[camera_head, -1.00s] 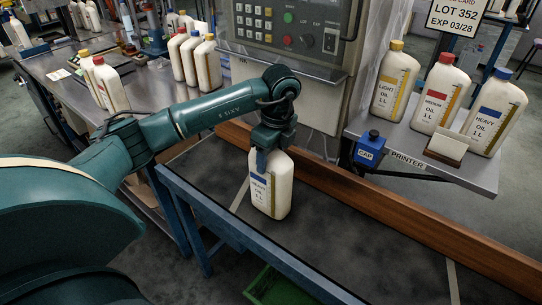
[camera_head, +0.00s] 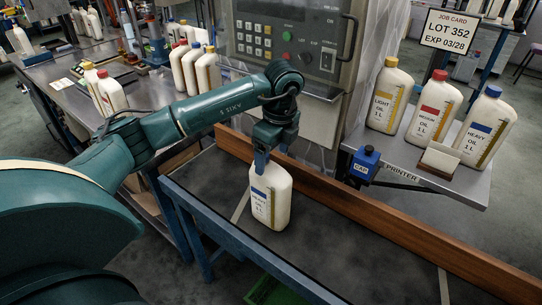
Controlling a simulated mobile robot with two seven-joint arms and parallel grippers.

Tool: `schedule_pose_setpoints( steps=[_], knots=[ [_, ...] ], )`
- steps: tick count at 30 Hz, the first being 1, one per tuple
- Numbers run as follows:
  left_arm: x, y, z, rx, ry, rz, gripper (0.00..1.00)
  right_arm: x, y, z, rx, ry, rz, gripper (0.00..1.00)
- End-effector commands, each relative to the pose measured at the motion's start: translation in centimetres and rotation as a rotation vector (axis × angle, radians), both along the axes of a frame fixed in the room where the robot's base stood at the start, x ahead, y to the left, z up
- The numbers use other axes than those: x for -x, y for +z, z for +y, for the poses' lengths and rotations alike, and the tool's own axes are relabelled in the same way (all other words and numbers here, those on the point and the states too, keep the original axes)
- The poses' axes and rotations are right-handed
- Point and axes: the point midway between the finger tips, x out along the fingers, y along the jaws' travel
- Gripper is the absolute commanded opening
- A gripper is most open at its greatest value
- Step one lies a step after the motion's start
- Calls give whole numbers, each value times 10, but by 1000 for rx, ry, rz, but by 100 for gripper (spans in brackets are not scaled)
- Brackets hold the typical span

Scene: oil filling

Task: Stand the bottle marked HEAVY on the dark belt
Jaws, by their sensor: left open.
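The white bottle marked HEAVY (camera_head: 278,208), with a blue label band, stands upright on the dark belt (camera_head: 340,245). My left gripper (camera_head: 263,163) points down right at the top of this bottle. It is open, and one blue finger shows in front of the bottle's upper edge. The bottle's neck and the other finger are hidden behind the gripper, so I cannot tell whether the fingers touch it. My right gripper is not in view.
A wooden rail (camera_head: 400,232) runs along the belt's far side. A shelf (camera_head: 405,150) at right holds light, medium and heavy sample bottles. A blue CAP box (camera_head: 366,163) sits by the shelf. The belt right of the bottle is clear.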

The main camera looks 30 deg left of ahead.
Motion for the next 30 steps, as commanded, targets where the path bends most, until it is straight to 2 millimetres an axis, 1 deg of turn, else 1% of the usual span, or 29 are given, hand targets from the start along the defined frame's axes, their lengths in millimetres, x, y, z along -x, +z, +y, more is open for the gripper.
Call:
schedule_pose_setpoints(
  steps=[1,5,7,11,13,14,16,17,18,20,21,23,24,26,27,29,30],
  knots=[
    [0,20,-2,0,-1,-1,78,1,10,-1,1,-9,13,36],
    [0,41,-5,1,-1,-2,78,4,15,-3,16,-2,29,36],
    [0,45,-6,0,-1,-3,78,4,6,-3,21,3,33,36],
    [0,55,-8,4,-4,0,78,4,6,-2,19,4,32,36],
    [2,51,-16,34,-33,9,78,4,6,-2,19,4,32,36],
    [3,46,-24,62,-60,15,78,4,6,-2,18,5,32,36],
    [11,29,-53,178,-159,35,78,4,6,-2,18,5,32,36],
    [16,19,-71,253,-218,45,78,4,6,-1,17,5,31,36],
    [26,6,-100,377,-303,53,78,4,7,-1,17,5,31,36],
    [46,-9,-151,614,-434,47,78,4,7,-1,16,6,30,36],
    [60,-12,-187,796,-506,21,78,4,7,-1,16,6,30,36],
    [80,-6,-232,1065,-563,-51,78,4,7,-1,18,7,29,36],
    [89,2,-255,1232,-567,-121,78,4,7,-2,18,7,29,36],
    [96,18,-279,1459,-516,-251,78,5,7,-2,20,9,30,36],
    [96,29,-288,1585,-447,-351,78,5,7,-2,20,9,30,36],
    [90,39,-290,1725,-293,-511,78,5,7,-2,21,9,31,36],
    [83,41,-285,1781,-162,-617,78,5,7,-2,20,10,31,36]
  ],
)
